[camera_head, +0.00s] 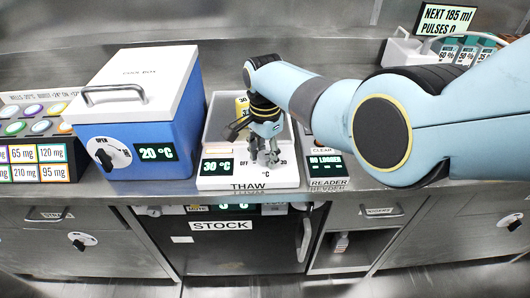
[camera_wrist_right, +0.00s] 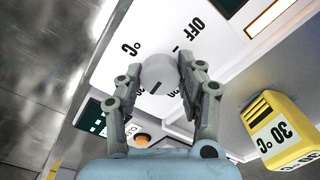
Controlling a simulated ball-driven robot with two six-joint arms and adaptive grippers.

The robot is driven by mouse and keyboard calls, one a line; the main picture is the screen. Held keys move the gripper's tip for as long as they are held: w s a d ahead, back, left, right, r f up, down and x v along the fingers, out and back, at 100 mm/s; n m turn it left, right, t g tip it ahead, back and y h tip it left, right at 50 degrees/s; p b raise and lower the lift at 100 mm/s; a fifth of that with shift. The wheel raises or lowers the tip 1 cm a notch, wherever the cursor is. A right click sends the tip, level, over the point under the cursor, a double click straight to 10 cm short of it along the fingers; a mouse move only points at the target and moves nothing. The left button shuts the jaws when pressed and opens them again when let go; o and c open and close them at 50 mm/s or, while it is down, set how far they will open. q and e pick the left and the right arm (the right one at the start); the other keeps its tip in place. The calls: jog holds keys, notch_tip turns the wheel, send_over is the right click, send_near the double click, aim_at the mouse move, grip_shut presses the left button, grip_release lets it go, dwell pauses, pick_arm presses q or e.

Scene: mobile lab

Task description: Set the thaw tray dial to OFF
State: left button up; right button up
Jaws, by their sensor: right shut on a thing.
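The white thaw tray (camera_head: 290,178) stands on the counter with a THAW label on its front. Its display (camera_head: 217,166) reads 30 °C. The dial (camera_wrist_right: 159,72) is a round pale knob on the tray's white front face, with a dark pointer line on its lower part in the right wrist view. An OFF mark (camera_wrist_right: 194,26) and a °C mark show around it; the lower marks are partly hidden by my fingers. My right gripper (camera_head: 264,158) is shut on the dial, one finger on each side. My left gripper is not in view.
A yellow block marked 30 °C (camera_wrist_right: 275,128) is near the gripper in the right wrist view. A blue cool box (camera_head: 160,115) stands left of the tray, and a reader (camera_head: 326,165) right of it. My right arm crosses above the counter.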

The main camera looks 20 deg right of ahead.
jog(key=n+p, duration=0.1)
jog(key=n, duration=0.7)
jog(key=n+p, duration=0.1)
jog(key=n, duration=1.2)
jog(key=shift+n, duration=0.3)
jog(key=n, duration=0.4)
jog(key=shift+p, duration=0.3)
jog(key=n, duration=0.5)
jog(key=shift+n, duration=2.2)
